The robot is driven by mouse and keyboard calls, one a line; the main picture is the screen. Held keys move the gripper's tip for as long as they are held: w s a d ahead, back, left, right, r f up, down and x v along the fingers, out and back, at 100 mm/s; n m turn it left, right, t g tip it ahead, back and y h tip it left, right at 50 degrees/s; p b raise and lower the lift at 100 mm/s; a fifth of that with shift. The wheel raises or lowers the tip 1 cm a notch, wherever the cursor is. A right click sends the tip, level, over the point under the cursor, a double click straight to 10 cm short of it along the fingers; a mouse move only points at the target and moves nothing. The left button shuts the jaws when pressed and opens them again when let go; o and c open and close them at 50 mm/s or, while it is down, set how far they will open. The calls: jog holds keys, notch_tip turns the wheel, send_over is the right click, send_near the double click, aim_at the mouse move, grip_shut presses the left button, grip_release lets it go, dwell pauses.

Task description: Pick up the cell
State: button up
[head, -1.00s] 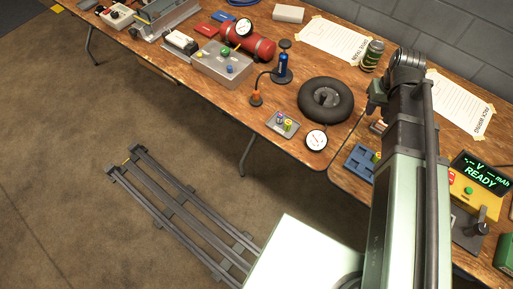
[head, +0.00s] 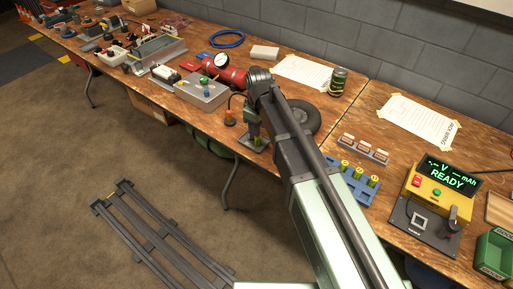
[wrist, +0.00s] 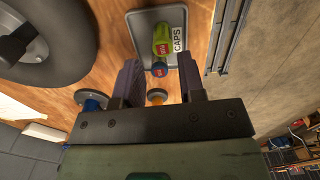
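My gripper (head: 258,132) is over the small grey tray in the head view, and my arm hides part of it. In the wrist view my gripper (wrist: 158,62) is open, with its two dark fingers apart. The grey tray (wrist: 139,24) has a label reading CAPS. More yellow-green cells (head: 363,178) stand in a blue rack (head: 336,180) to the right.
A black wheel (head: 306,117) is just behind my arm; it fills the upper left of the wrist view (wrist: 55,40). A grey box (head: 201,94) and a red cylinder with a gauge (head: 232,75) stand left. A yellow charger (head: 428,190) reads READY at right. The bench's front edge is close.

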aim_at(258, 139)
notch_tip(258, 139, down, 7)
jog(key=b, duration=0.5)
jog(key=shift+a+r, duration=0.1)
jog(key=shift+r, duration=0.1)
jog(key=shift+s+r, duration=0.1)
jog(key=shift+r, duration=0.15)
grip_shut()
